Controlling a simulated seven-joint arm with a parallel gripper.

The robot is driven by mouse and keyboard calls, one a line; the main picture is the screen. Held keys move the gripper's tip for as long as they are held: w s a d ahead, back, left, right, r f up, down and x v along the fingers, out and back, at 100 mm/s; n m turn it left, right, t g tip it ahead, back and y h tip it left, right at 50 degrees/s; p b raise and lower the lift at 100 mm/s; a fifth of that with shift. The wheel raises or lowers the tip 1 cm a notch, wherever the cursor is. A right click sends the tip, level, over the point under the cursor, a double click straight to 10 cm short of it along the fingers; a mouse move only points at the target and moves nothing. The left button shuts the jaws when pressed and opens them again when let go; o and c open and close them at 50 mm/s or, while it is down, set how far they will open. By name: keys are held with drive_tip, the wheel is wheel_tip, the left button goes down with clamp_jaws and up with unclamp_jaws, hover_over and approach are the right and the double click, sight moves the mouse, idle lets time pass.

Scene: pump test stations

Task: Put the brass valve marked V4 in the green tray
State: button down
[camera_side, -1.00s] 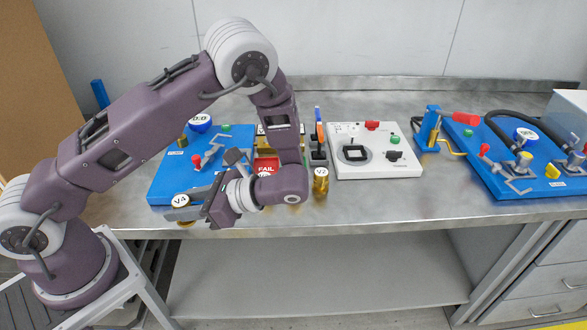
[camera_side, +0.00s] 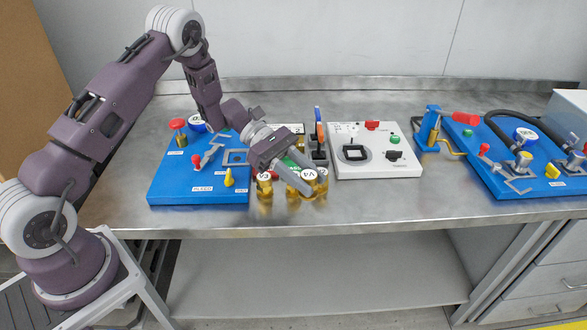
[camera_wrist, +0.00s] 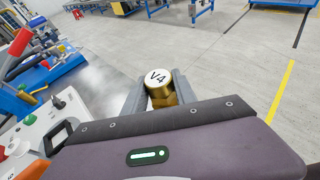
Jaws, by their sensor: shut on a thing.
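The brass valve marked V4 (camera_side: 306,184) is between the fingers of my gripper (camera_side: 301,178), which is shut on it. The wrist view also shows the valve (camera_wrist: 160,86), its white V4 cap facing the camera. In the side view the valve is at the bench's front part, between the left blue board and the white box. A green patch (camera_side: 298,158) shows just behind my fingers; it may be part of the green tray, mostly hidden by my gripper. I cannot tell the valve's height above the bench.
Another brass valve (camera_side: 264,186) stands left of V4, and one (camera_side: 322,178) stands close on its right. The left blue board (camera_side: 170,180) and the white box (camera_side: 377,160) flank this area. A dark stand (camera_side: 318,150) rises behind. Bare bench (camera_side: 400,205) lies at the front right.

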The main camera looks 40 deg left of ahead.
drive_tip(key=w+a+r+n+t+y, duration=0.35)
drive_tip(key=w+a+n+t, duration=0.55)
drive_tip(key=a, duration=0.4)
drive_tip(key=shift+m+y, duration=0.35)
drive_tip(key=shift+m, duration=0.05)
drive_tip(key=f, duration=0.3)
drive_tip(key=w+f, duration=0.1)
drive_tip(key=f, duration=0.6)
drive_tip(key=shift+w+a+f, duration=0.1)
drive_tip(key=shift+w+a, duration=0.1)
drive_tip(key=shift+a, duration=0.05)
drive_tip(key=shift+f, duration=0.1)
drive_tip(key=c, duration=1)
unclamp_jaws()
